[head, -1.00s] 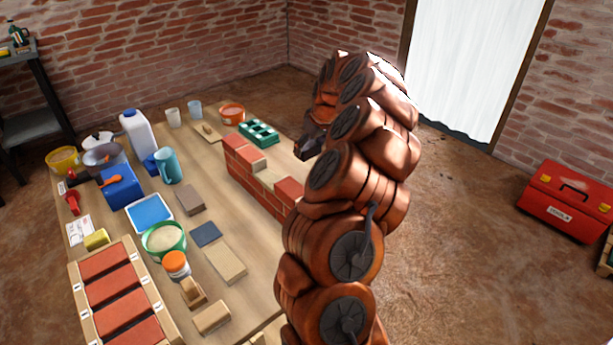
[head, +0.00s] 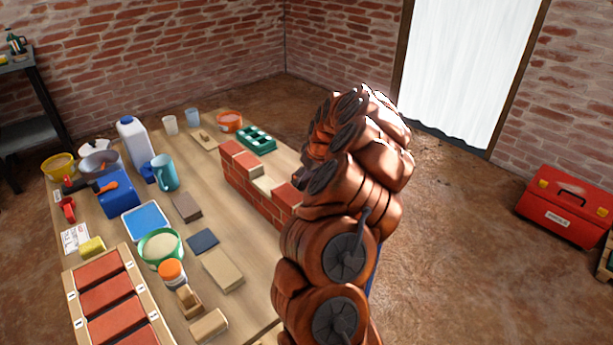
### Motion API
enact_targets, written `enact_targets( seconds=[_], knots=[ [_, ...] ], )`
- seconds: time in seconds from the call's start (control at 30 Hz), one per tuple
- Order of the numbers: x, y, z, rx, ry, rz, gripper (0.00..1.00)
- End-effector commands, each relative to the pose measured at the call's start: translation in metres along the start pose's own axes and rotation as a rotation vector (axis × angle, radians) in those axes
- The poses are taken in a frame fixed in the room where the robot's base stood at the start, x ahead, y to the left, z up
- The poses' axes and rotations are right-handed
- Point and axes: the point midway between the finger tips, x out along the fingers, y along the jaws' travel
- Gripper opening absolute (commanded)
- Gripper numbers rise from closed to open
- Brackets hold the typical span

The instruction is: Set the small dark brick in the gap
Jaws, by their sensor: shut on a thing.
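A low red brick wall (head: 250,193) stands on the right part of the table. Its top course has a gap (head: 265,184) with a pale, mortar-coloured floor, between red bricks on the left and a red brick (head: 288,195) on the right. No brick is visible in the gap. A dark brown block (head: 187,207) and a flat dark blue-grey block (head: 204,241) lie on the table left of the wall; I cannot tell whether either is the small dark brick. My gripper and anything in it are hidden behind my copper-coloured arm, right of the wall.
A wooden rack of red bricks (head: 66,283), a green tub (head: 180,245), a blue tray (head: 129,223) and a white jug (head: 131,145) crowd the left. A green tray (head: 257,139) sits behind the wall. A red toolbox (head: 567,205) is on the floor.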

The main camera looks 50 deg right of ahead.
Motion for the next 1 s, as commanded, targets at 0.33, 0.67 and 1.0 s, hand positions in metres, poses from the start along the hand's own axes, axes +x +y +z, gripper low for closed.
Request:
enact_targets(
  seconds=[0.33, 0.67, 1.0],
  knots=[
    [0.002, 0.000, 0.001, 0.000, 0.000, 0.000, 1.00],
    [0.001, 0.000, 0.000, 0.000, 0.000, 0.000, 1.00],
    [-0.030, 0.001, -0.001, 0.001, 0.002, 0.001, 1.00]
  ],
)
